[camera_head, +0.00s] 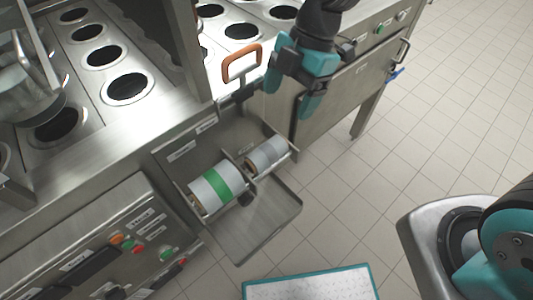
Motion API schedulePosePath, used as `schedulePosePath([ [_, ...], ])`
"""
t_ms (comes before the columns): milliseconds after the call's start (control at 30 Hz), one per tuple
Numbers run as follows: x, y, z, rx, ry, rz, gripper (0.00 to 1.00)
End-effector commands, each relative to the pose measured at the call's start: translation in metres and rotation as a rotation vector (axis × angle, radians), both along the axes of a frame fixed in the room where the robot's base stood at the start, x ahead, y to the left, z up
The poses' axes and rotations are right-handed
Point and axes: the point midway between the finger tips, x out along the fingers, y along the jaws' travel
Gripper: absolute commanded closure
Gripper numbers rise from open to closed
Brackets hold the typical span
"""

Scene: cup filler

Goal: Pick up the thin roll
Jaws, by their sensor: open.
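Two rolls sit side by side on a holder at the front of the steel machine. The thin roll (266,155) is the smaller one on the right, grey and white. The thicker roll (208,191) on the left is white with a green band. My gripper (291,99) is teal and open, with its fingers pointing down. In the picture it is above and slightly right of the thin roll, apart from it and empty. Its height above the roll is hard to judge.
An orange handle (242,62) stands just left of my gripper. A flat metal tray (262,222) juts out below the rolls. The machine top (150,108) has several round holes. A control panel (110,250) lies lower left. Tiled floor (440,120) is clear to the right.

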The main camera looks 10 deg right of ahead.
Motion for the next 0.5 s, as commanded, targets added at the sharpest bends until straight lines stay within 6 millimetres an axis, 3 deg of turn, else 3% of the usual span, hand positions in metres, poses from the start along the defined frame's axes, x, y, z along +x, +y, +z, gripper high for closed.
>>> schedulePosePath([
  [100,-0.008,0.009,-0.027,-0.003,0.006,0.003,0.22],
  [300,-0.016,0.021,-0.063,-0.003,0.004,0.000,0.22],
  [500,-0.018,0.026,-0.077,-0.002,0.001,-0.001,0.22],
])
